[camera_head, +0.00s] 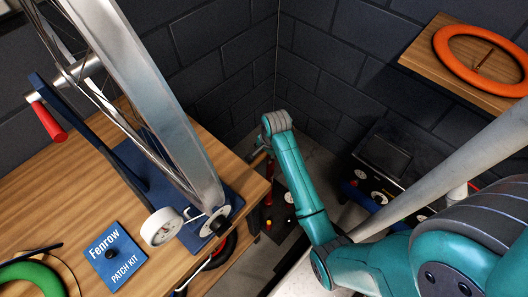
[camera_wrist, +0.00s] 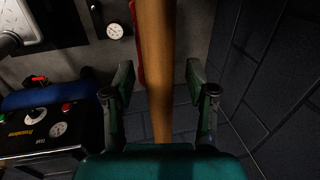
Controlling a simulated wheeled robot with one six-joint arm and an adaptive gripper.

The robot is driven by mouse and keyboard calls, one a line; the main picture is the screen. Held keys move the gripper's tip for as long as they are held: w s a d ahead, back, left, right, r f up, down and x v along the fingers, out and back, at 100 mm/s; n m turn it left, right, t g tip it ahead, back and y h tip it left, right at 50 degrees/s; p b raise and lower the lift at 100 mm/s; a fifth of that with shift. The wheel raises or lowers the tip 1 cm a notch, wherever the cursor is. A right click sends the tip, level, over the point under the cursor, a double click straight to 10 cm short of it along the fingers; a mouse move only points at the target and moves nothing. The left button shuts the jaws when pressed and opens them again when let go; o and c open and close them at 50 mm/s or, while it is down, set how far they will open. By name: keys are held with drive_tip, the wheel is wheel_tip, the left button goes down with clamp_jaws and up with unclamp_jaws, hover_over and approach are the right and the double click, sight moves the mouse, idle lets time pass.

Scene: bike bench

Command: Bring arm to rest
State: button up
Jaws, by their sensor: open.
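My teal arm shows in the head view, bent beyond the right edge of the wooden bench (camera_head: 250,190). My gripper (camera_wrist: 160,85) shows in the wrist view with its two dark fingers spread apart. A long wooden bar or edge (camera_wrist: 155,60) runs between the fingers in that view; I cannot tell how far beneath them it lies. No finger visibly touches it. In the head view the gripper itself is mostly hidden behind the arm's end.
A shelf (camera_head: 425,60) with an orange ring (camera_head: 450,65) is at upper right. Dark block walls meet behind. A gauged machine (camera_wrist: 45,130) is at lower left.

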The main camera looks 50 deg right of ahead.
clamp_jaws()
idle(0.9)
